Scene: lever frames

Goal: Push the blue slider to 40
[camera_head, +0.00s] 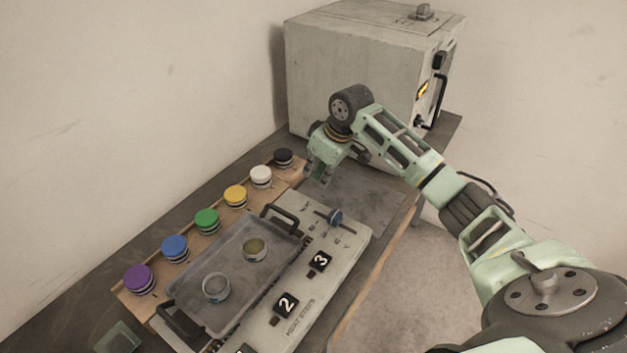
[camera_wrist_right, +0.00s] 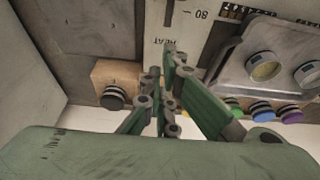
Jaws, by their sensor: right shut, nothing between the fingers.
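The blue slider knob (camera_head: 335,217) sits in a slot across the upper end of the grey control panel (camera_head: 345,240). The scale marks beside it are too small to read in the head view. My right gripper (camera_head: 318,178) is shut and empty, above the table beyond the panel's far end, apart from the knob. In the right wrist view its fingers (camera_wrist_right: 163,72) are together below the panel's slot, with "80" and "HEAT" printed nearby. The blue knob cannot be made out there. My left gripper is not in view.
A grey tray (camera_head: 205,325) with dark handles holds two small round dishes. A wooden strip (camera_head: 128,297) carries several coloured round buttons along the left. A large oven-like box (camera_head: 350,70) stands behind my right arm.

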